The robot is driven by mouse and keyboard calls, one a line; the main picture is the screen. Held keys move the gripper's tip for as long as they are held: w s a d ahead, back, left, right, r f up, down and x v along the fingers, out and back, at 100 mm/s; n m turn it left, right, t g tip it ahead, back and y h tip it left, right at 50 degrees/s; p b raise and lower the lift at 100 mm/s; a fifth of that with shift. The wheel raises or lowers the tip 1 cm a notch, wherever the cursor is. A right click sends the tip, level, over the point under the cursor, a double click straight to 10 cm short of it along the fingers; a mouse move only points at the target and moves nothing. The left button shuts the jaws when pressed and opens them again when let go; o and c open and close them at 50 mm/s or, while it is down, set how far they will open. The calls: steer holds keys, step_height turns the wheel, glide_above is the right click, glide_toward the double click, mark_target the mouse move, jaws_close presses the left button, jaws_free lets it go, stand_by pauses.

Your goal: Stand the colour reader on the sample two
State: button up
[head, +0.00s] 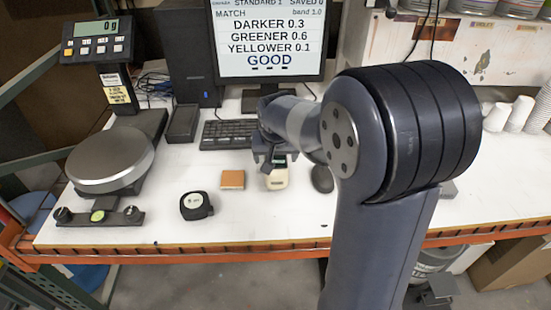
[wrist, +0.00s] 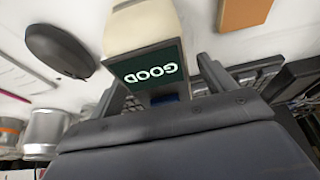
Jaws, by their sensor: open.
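The colour reader (head: 277,178) is a cream handheld block with a dark screen, upright on the white bench in the head view. In the wrist view the reader (wrist: 143,28) shows "GOOD" upside down on its screen. My gripper (head: 272,159) is at its far end, jaws open. In the wrist view the fingers of my gripper (wrist: 160,76) are spread on either side of the reader's screen end. An orange-tan square sample (head: 232,179) lies to its left and also shows in the wrist view (wrist: 245,12). Whether anything lies under the reader is hidden.
A black mouse (head: 322,179) lies close right of the reader. A keyboard (head: 225,135) and a monitor (head: 268,40) reading "GOOD" are behind. The bench's front strip is mostly clear.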

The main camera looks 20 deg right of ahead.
steer(key=v, duration=1)
steer(key=shift+s+r, duration=0.15)
steer(key=shift+r, duration=0.05)
